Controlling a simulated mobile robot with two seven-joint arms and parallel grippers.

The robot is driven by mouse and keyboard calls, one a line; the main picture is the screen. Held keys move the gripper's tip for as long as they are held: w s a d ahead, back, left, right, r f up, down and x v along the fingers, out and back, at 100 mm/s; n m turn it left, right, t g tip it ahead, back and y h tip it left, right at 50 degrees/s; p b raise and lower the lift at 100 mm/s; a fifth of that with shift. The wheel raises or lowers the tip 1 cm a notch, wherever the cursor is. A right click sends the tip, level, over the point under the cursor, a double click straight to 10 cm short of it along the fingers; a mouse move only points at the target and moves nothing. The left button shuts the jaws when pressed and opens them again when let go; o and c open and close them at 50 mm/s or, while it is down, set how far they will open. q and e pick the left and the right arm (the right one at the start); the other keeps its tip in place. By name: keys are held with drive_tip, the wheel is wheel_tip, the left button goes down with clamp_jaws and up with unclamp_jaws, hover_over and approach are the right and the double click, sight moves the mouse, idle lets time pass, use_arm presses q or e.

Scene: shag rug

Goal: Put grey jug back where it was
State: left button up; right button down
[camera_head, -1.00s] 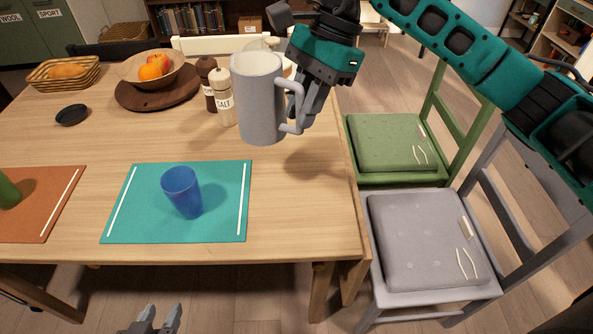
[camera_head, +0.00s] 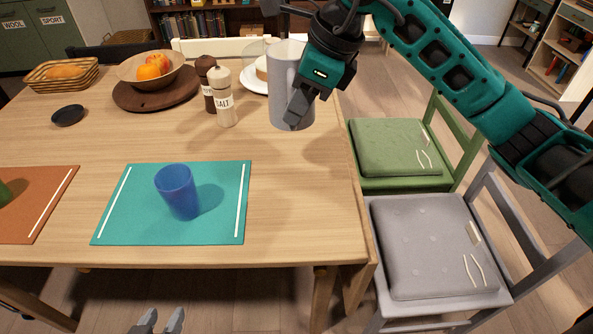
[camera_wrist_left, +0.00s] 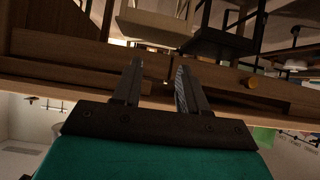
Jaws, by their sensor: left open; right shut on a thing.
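The grey jug (camera_head: 287,88) is in the head view, upright above the right end of the wooden table. My right gripper (camera_head: 297,108) is shut on the jug at its right side, in front of where the handle was seen earlier; the handle is now mostly hidden by the gripper. The jug appears held in the air over the table edge region; its exact height is hard to tell. My left gripper (camera_head: 160,322) is open and empty at the bottom of the head view, below the table's front edge. Its two fingers also show apart in the left wrist view (camera_wrist_left: 157,90).
A blue cup (camera_head: 178,192) stands on the teal mat (camera_head: 118,225). Salt (camera_head: 223,100) and pepper (camera_head: 206,84) mills stand left of the jug. Behind it is a white plate (camera_head: 250,83) with food. Bare tabletop (camera_head: 300,190) lies right of the mat. Green (camera_head: 395,147) and grey (camera_head: 430,245) chairs stand right.

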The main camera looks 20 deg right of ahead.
drive_tip(key=shift+f+b, duration=0.9)
drive_tip(key=shift+f, duration=6.3)
drive_tip(key=c, duration=1.1)
unclamp_jaws()
use_arm(q)
drive_tip(key=shift+w+d+f, duration=0.1)
drive_tip(key=shift+d+f, duration=0.15)
drive_tip(key=shift+f, duration=0.35)
use_arm(e)
drive_tip(key=shift+o, duration=0.2)
use_arm(q)
drive_tip(key=shift+a+r+p, duration=0.15)
drive_tip(key=shift+r+p, duration=0.3)
drive_tip(key=shift+p, duration=0.35)
use_arm(e)
drive_tip(key=v, duration=1.2)
use_arm(q)
drive_tip(key=shift+r, duration=0.1)
use_arm(e)
drive_tip(key=shift+a, duration=0.1)
